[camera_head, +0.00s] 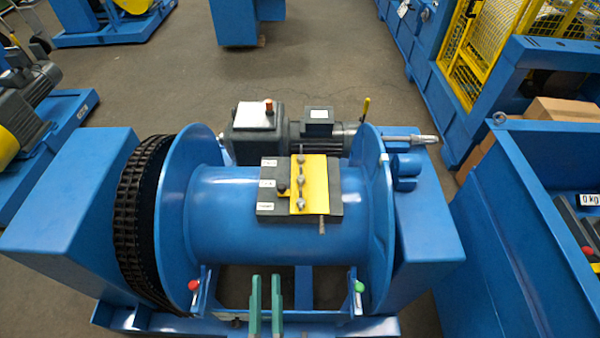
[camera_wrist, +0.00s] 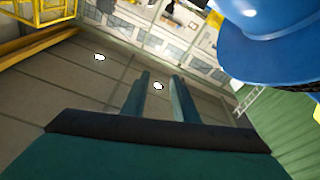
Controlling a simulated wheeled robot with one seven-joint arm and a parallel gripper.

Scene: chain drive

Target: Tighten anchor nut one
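On the blue drum (camera_head: 240,240) sits a dark plate (camera_head: 270,198) with a yellow strip (camera_head: 318,172). Several small grey nuts or knobs stand in a row along the strip's left side, among them a middle one (camera_head: 300,181) and a near one (camera_head: 301,204). Three white labels run down the plate's left; they are too small to read, so I cannot tell which nut is number one. My gripper (camera_head: 266,280) is at the bottom of the head view, apart from the plate and nearer the camera. Its two green fingers also show in the wrist view (camera_wrist: 160,80), apart and empty.
A dark chain (camera_head: 135,215) wraps the drum's left end. A motor (camera_head: 318,125) lies behind the drum. A red button (camera_head: 194,286) and a green button (camera_head: 359,287) stand in front. A blue bin (camera_head: 520,235) is at right. Grey floor is open behind.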

